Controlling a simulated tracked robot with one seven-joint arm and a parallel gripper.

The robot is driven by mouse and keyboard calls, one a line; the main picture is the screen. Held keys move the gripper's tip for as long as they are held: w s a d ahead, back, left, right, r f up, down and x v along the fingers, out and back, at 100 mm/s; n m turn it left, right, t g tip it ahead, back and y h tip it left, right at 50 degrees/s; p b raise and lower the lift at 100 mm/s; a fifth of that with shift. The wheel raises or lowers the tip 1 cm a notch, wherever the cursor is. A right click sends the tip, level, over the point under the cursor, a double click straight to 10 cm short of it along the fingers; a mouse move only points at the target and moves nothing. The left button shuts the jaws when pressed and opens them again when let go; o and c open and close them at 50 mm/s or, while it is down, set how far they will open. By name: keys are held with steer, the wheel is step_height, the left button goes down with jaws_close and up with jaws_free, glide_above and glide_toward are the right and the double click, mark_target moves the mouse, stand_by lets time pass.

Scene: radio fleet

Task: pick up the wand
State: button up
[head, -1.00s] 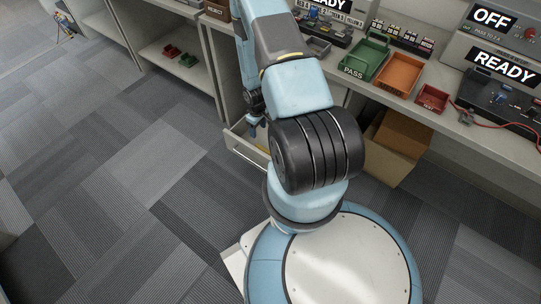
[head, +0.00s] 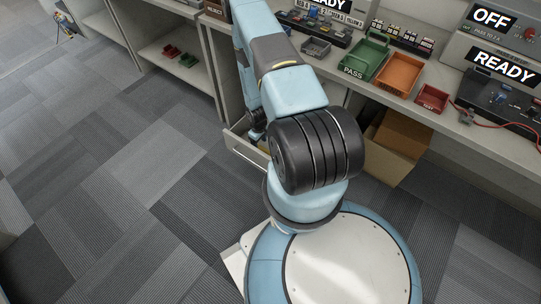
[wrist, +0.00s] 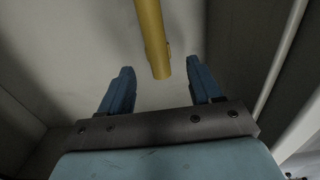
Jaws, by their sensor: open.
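The wand is a yellow rod (wrist: 153,38) in the wrist view. It runs from the top edge down to a blunt end between and just beyond my fingers. My gripper (wrist: 160,78) is open, with one blue finger on each side of the wand's end and a gap on both sides. The wand lies in a pale open drawer (head: 245,152) under the bench. In the head view my arm hides most of the drawer's inside and my gripper.
Drawer walls stand close on both sides of my gripper in the wrist view. A cardboard box (head: 397,148) stands right of the drawer. The bench above holds a green tray (head: 367,54), an orange tray (head: 400,72) and a red tray (head: 431,98). Carpet at left is clear.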

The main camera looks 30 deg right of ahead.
mark_target(260, 146)
steer(key=shift+f, duration=1.6)
steer(key=shift+c, duration=0.3)
steer(key=c, duration=1.1)
